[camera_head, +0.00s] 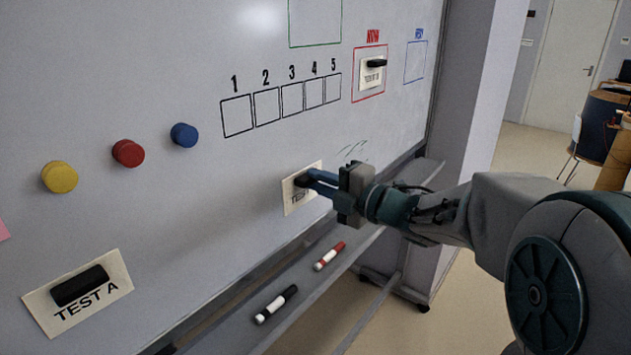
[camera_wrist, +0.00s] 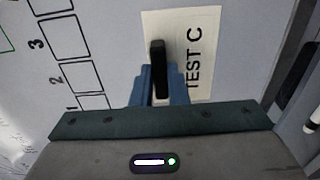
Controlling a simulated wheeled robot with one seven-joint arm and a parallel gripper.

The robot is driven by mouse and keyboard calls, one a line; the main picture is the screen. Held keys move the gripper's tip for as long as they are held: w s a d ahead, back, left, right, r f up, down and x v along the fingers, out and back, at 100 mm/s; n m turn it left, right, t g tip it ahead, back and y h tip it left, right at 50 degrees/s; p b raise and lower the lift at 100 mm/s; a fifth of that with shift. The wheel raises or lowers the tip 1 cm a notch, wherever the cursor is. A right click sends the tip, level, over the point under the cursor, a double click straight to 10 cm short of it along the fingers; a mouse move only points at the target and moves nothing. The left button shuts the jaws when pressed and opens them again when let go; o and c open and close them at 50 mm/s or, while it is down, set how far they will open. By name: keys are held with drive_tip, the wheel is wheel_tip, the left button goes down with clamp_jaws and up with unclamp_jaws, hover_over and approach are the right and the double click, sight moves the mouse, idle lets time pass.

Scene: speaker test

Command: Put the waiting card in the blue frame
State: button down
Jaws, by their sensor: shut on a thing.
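My gripper (camera_head: 306,180) is shut on the black handle (camera_wrist: 158,62) of the TEST C card (camera_head: 292,207). In the wrist view this cream card (camera_wrist: 200,30) shows its lettering, and the blue fingers stand on both sides of the handle. The card is at or close to the whiteboard; I cannot tell whether it touches. The blue frame (camera_head: 416,63), a thin outline with a blue label above, is empty at the upper right. The TEST B card (camera_head: 368,80), with a black handle, is in the red frame (camera_head: 354,99). The TEST A card (camera_head: 100,302) is at the lower left.
Numbered boxes (camera_head: 237,116) run in a row left of the red frame. Yellow (camera_head: 59,177), red (camera_head: 128,153) and blue (camera_head: 184,135) round magnets are on the left. Red (camera_head: 329,257) and black (camera_head: 276,304) markers lie on the tray. The board between card and blue frame looks mostly bare.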

drive_tip(key=shift+v, duration=1.05)
drive_tip(key=shift+s, duration=0.1)
